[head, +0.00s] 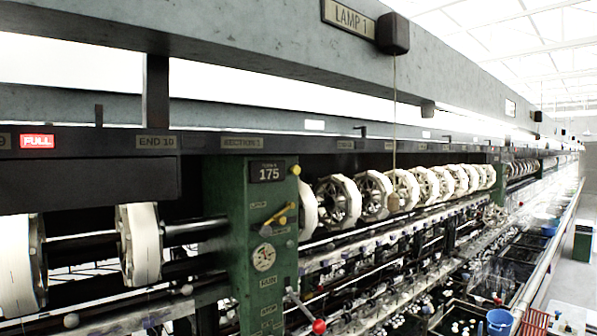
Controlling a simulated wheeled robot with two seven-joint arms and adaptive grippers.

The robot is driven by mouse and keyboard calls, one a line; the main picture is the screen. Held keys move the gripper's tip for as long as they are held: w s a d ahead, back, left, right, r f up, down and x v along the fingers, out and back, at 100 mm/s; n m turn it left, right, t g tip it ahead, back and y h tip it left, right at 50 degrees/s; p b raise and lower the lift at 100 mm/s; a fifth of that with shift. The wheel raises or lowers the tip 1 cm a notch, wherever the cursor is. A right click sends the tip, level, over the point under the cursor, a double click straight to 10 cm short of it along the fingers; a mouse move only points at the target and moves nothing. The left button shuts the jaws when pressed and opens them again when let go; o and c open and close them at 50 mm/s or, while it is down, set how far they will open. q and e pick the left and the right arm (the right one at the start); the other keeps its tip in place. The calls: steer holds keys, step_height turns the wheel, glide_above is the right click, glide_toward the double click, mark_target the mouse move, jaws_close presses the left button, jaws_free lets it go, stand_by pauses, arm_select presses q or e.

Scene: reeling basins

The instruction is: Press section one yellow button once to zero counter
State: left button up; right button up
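The yellow button (295,169) is a small round knob at the upper right edge of a green machine post. The green post (230,225) stands under a label that seems to read SECTION 1 (242,142). Neither of my grippers is in view, and nothing touches the button.
White-wound reels (141,244) sit left of the post, and more run away to the right. A red-knobbed lever (318,326) sticks out low on the post. A cord with a wooden pull (393,203) hangs in front of the reels. A red FULL lamp (37,141) is lit.

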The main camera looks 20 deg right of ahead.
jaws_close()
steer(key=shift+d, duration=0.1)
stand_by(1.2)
